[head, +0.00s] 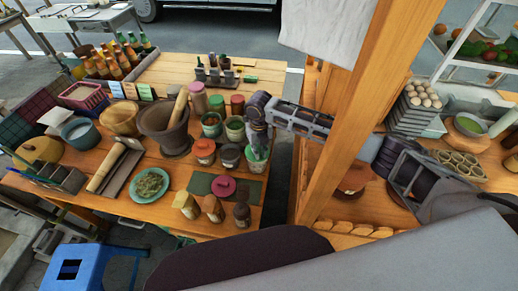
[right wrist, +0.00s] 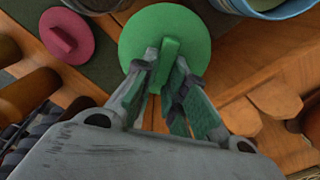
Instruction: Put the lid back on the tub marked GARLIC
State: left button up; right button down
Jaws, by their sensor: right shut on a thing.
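My right gripper (head: 257,146) points down over the right end of the wooden table. In the right wrist view the right gripper (right wrist: 168,75) is shut on the upright grip of a round green lid (right wrist: 190,28). The lid looks held above the mat and table edge. Several tubs stand close by in the head view: an orange-topped tub (head: 204,152), a dark tub (head: 230,157) and a pale tub (head: 257,165) right below the gripper. I cannot read which is marked GARLIC. A pink lid (head: 224,186) lies on the dark green mat (head: 200,183); it also shows in the wrist view (right wrist: 66,33).
A stone mortar (head: 166,128) with a pestle stands left of the tubs. Several jars (head: 213,208) stand in front of the mat. A wooden post (head: 345,110) rises right of the gripper, in front of my right arm. A green plate (head: 150,186) lies front left.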

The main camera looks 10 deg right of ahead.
jog(key=shift+f, duration=0.4)
jog(key=shift+p, duration=0.65)
dwell(1.7)
jog(key=shift+f+p, duration=0.15)
jog(key=shift+p, duration=0.45)
dwell(1.8)
dwell(0.3)
jog(key=c, duration=0.9)
grip_release()
jog(key=shift+r, duration=0.2)
